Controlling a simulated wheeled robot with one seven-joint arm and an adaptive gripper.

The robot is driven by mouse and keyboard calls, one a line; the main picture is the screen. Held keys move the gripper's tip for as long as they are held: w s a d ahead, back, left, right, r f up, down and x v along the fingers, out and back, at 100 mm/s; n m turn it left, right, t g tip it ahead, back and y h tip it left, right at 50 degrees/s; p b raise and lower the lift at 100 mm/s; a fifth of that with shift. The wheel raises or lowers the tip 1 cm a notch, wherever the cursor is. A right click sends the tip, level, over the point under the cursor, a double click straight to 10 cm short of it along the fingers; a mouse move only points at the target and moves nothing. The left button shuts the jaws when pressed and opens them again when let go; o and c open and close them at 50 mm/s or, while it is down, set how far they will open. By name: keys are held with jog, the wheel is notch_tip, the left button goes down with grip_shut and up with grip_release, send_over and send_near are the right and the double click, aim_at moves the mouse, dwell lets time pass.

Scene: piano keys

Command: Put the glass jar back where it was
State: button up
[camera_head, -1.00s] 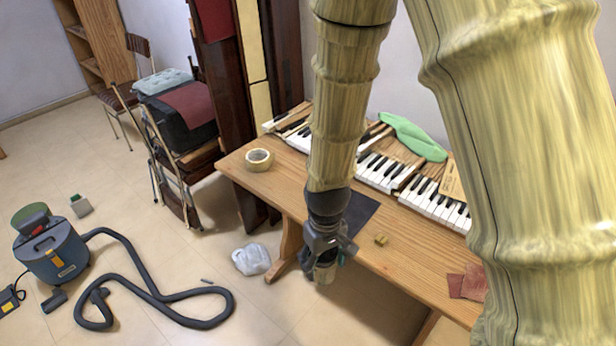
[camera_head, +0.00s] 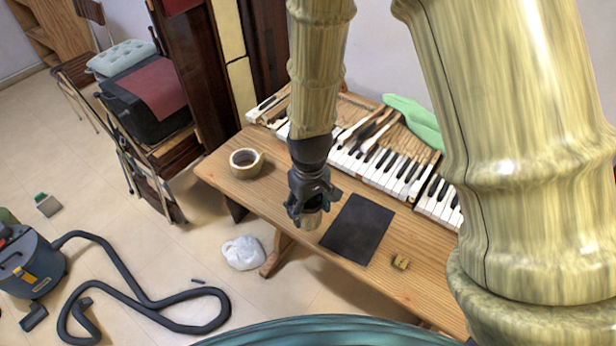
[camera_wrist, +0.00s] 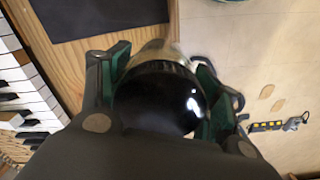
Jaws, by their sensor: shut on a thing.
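My gripper (camera_head: 313,200) is shut on the glass jar (camera_head: 309,219), which shows as a small pale shape below the fingers in the head view. In the wrist view the jar (camera_wrist: 158,98) has a dark, glossy round end facing the camera and a paler rim beyond it. The green-padded fingers (camera_wrist: 160,92) press it from both sides. In the head view the jar appears at the table's front edge, left of a black mat (camera_head: 358,229). I cannot tell its height above the table.
A white bag (camera_head: 243,253) and a vacuum hose (camera_head: 150,318) lie on the floor.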

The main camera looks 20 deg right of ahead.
jog(key=shift+w+d+r+p, duration=0.2)
jog(key=shift+w+d, duration=0.2)
jog(key=shift+w, duration=0.1)
jog(key=shift+w+d+r+p, duration=0.2)
jog(key=shift+w+d, duration=0.15)
jog(key=shift+w, duration=0.15)
jog(key=w, duration=0.2)
jog(key=w+d+f+p, duration=0.1)
jog(key=w, duration=0.2)
jog(key=w+d+f, duration=0.1)
jog(key=w, duration=0.2)
jog(key=shift+w+p, duration=0.15)
jog(key=shift+p, duration=0.25)
jog(key=shift+w+d+f+p, duration=0.35)
jog(key=shift+w+d+p, duration=0.1)
jog(key=shift+w, duration=0.3)
jog(key=shift+s+f+p, duration=0.2)
jog(key=shift+f+p, duration=0.3)
jog(key=shift+f, duration=0.4)
jog(key=shift+w+f, duration=0.2)
jog(key=shift+f, duration=0.4)
jog(key=shift+s, duration=0.15)
